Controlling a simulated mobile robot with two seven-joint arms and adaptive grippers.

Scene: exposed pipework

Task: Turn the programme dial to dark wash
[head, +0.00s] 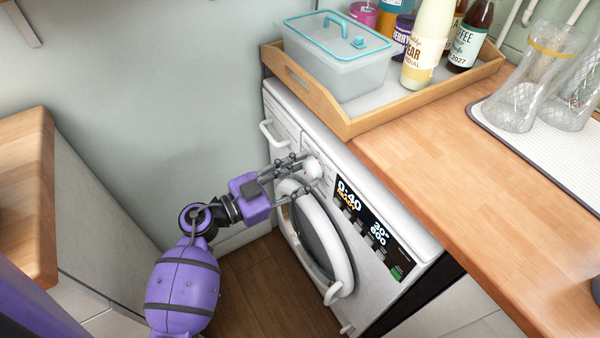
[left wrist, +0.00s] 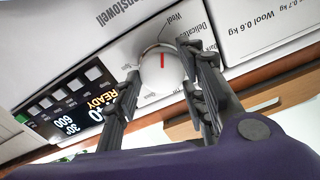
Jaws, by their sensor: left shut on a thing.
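The programme dial (head: 313,168) is a round white knob on the front panel of a white washing machine (head: 372,290). In the left wrist view the dial (left wrist: 158,72) has a red pointer line and printed programme names around it. "Wool" and "Delicates" can be read near it; other names are partly hidden by the fingers. My left gripper (head: 306,173) is shut on the dial, with one finger on each side. My right gripper is not in view.
The round door (head: 343,262) lies just below the dial. A detergent drawer handle (head: 272,133) is at the left. A wooden tray (head: 345,128) with a lidded box and bottles stands on the worktop (head: 480,170) above. Another counter (head: 25,190) is at the far left.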

